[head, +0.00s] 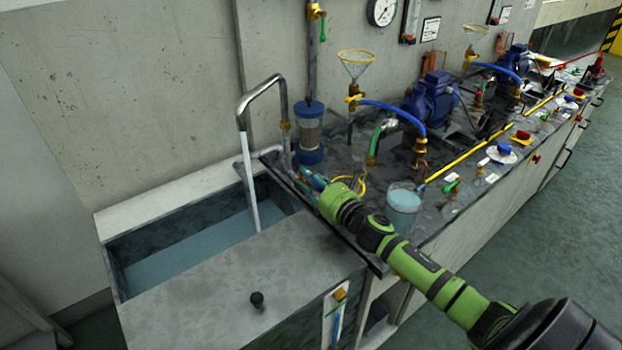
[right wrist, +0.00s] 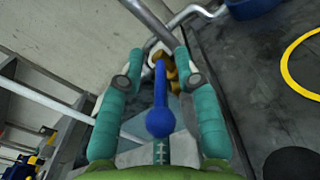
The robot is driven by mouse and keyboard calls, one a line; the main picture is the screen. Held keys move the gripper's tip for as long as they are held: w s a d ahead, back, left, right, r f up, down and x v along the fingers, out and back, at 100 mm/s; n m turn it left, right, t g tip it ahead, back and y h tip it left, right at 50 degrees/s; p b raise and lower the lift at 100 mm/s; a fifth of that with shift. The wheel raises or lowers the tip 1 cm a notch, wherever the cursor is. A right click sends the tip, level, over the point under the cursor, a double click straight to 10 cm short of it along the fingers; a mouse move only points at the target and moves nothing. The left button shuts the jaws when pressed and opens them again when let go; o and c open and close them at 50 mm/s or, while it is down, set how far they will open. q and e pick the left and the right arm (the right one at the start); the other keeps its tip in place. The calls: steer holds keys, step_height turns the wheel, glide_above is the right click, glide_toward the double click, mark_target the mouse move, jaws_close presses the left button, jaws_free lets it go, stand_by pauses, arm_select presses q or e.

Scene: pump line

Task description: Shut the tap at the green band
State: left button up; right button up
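My right gripper (head: 312,180) reaches to the pipework at the sink's right edge. In the right wrist view its two teal fingers (right wrist: 162,78) are apart, one on each side of a tap's blue lever (right wrist: 160,100). The lever has a round knob and joins a brass valve body (right wrist: 178,74); I see gaps between lever and fingers. In the head view the gripper hides most of this tap. A bent steel spout (head: 263,90) pours a water stream (head: 249,180) into the sink (head: 200,172). I cannot make out a green band at this tap. My left gripper is not in view.
A blue-ended filter cylinder (head: 309,130) stands behind the gripper. A clear beaker (head: 403,208) stands near my right arm. Pumps (head: 432,98), hoses and a yellow pipe (head: 462,163) fill the counter to the right. The grey slab before the sink (head: 235,285) is mostly bare.

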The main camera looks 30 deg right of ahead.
jaws_close()
